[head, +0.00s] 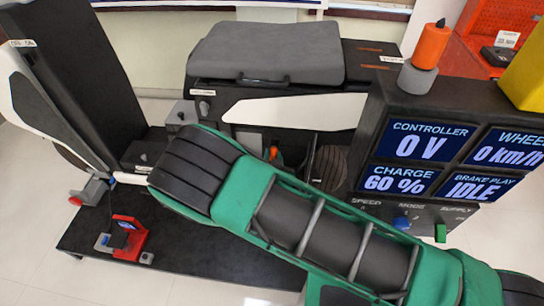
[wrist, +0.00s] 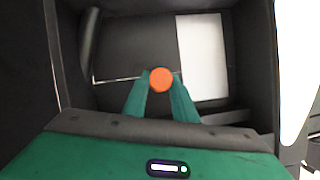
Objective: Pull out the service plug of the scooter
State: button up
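The orange service plug (wrist: 161,79) shows end-on as a round knob in the wrist view, against a dark recess. The teal fingers of my gripper (wrist: 161,81) lie on both sides of it with no visible gap, and look shut on it. In the head view a small orange part (head: 273,153) shows beneath the scooter's seat (head: 265,52), just past my green arm. My gripper is hidden behind that arm there. Whether the plug is fully seated cannot be told.
A display console (head: 440,150) stands at the right, reading controller 0 V, charge 60 % and brake play idle. An orange beacon-like cylinder (head: 430,45) stands on it. A red device (head: 130,240) sits on the dark platform (head: 190,255) at left. White floor lies bare at lower left.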

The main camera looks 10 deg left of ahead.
jog(key=shift+s+d+f, duration=0.1)
jog(key=shift+s+f, duration=0.05)
jog(key=shift+s, duration=1.1)
jog(key=shift+s+d+f, duration=0.1)
jog(key=shift+s+f, duration=0.05)
jog(key=shift+s, duration=1.1)
jog(key=shift+s+d+f, duration=0.1)
jog(key=shift+s+f, duration=0.05)
jog(key=shift+s, duration=1.1)
jog(key=shift+s+f, duration=0.1)
jog(key=shift+s, duration=1.15)
